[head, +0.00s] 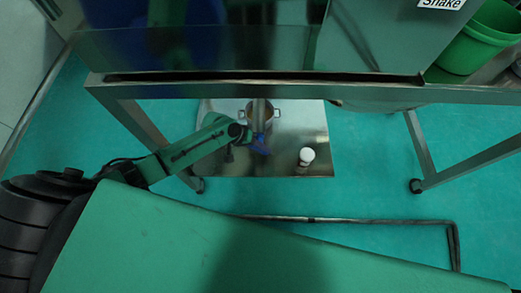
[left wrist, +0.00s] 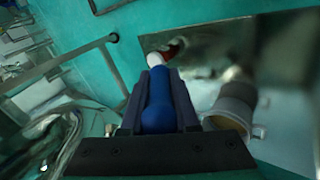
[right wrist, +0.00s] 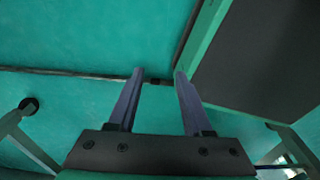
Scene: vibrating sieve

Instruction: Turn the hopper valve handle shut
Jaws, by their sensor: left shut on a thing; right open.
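The blue valve handle (head: 260,147) shows in the head view beside the vertical outlet pipe (head: 262,105), below the metal frame. In the left wrist view the blue handle (left wrist: 158,112) lies lengthwise between the two fingers. My left gripper (head: 247,138), at the end of the green arm from the left, is shut on the handle; its fingers (left wrist: 160,78) are close along both sides. My right gripper (right wrist: 159,73) shows only in the right wrist view, open and empty, with clear space between its fingers. The valve body is largely hidden.
A pot (head: 271,120) with side handles stands on a metal plate (head: 230,165) under the pipe. The metal frame (head: 300,92) spans above. A green bucket (head: 482,40) is at upper right. Teal floor is open below.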

